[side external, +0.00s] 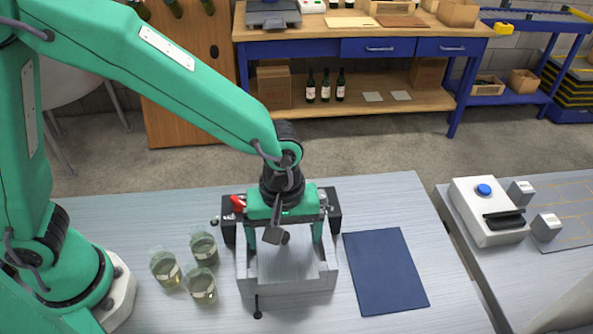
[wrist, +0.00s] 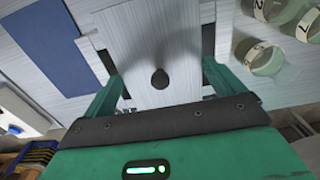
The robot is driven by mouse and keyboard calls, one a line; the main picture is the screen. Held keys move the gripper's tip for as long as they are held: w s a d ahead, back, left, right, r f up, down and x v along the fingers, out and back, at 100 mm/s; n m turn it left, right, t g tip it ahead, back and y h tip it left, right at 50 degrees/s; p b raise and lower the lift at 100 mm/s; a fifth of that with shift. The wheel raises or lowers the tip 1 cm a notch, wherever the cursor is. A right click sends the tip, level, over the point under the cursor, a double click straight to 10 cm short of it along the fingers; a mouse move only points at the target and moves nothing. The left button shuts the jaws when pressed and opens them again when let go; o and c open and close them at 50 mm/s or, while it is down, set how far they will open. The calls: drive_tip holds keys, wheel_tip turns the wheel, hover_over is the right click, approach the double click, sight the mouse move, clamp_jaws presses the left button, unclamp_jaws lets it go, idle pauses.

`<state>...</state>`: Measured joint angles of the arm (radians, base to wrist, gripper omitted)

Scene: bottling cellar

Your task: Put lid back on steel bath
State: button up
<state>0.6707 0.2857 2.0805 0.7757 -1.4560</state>
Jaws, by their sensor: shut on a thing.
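The steel bath (side external: 292,287) is a grey box on the light table, below my gripper. A black knob on a short stem shows at its front. My gripper hides the bath's far part.
Several glass beakers (side external: 203,248) stand close left of the bath. A dark blue mat (side external: 385,272) lies to its right. A white device with a blue button (side external: 487,212) stands on the right-hand table. A wooden bench (side external: 350,110) stands behind.

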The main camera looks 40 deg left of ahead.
idle(0.4)
drive_tip(key=o, duration=0.7)
drive_tip(key=shift+r, duration=0.15)
drive_tip(key=shift+r, duration=3.3)
drive_tip(key=shift+c, duration=0.2)
clamp_jaws()
